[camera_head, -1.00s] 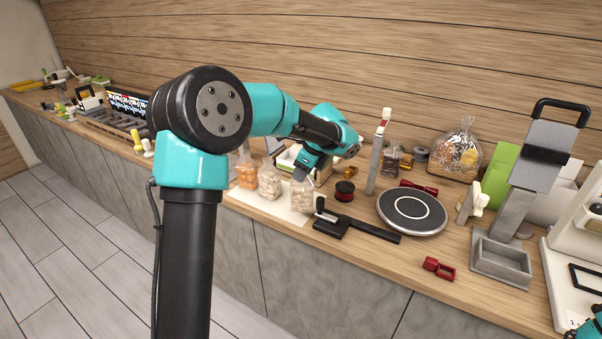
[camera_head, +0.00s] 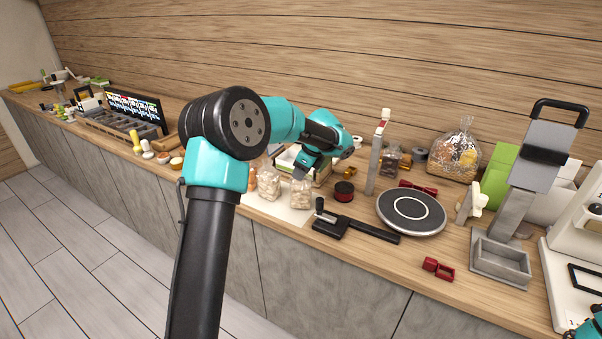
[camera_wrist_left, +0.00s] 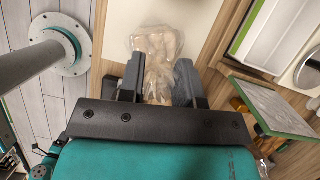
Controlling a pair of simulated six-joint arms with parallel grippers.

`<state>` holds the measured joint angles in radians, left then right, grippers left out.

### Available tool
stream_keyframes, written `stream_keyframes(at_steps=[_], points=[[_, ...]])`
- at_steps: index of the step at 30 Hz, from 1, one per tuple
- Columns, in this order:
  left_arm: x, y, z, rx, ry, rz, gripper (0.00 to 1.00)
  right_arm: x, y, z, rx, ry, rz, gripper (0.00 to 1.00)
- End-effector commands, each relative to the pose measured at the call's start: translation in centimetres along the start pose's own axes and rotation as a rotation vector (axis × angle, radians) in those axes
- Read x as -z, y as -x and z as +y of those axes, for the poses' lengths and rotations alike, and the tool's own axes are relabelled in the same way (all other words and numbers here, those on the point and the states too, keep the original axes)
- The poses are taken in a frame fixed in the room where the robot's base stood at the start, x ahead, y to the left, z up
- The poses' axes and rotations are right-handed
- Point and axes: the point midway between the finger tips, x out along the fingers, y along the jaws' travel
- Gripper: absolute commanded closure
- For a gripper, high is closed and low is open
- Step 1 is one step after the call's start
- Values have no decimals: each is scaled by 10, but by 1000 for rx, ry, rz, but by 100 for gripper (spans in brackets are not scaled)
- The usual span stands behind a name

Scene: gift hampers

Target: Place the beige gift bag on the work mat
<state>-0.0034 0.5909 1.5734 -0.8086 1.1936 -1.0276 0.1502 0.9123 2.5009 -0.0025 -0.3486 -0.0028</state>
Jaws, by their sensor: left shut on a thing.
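The beige gift bag (camera_head: 301,193), clear and filled with pale pieces, is at the right end of the cream work mat (camera_head: 272,208). My left gripper (camera_head: 304,174) reaches down to its top. In the left wrist view, my left gripper (camera_wrist_left: 157,84) is shut on the bag (camera_wrist_left: 157,46), which shows between and beyond the two dark fingers. The mat (camera_wrist_left: 200,22) lies beneath it there. I cannot tell whether the bag touches the mat. A similar pale bag (camera_head: 269,185) stands just left of it. My right gripper is out of view.
A black tool with a long handle (camera_head: 350,228) lies right of the mat, near a dark red spool (camera_head: 344,191) and a round turntable (camera_head: 411,210). A grey post (camera_head: 376,163) stands behind. The counter's front edge is close to the mat.

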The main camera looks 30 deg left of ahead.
Motion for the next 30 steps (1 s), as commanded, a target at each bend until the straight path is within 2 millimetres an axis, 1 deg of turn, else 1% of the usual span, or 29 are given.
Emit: stream_keyframes(at_steps=[3, 14, 15, 22, 30], points=[[2, -5, 0, 0, 0, -1, 100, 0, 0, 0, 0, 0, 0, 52], [3, -8, 0, 0, 0, 0, 100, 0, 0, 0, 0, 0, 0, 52], [3, -8, 0, 0, 0, 0, 65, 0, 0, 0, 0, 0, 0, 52], [3, -8, 0, 0, 0, 0, 43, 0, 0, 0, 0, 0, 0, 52], [3, -7, 0, 1, 1, 0, 43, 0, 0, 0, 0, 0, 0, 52]])
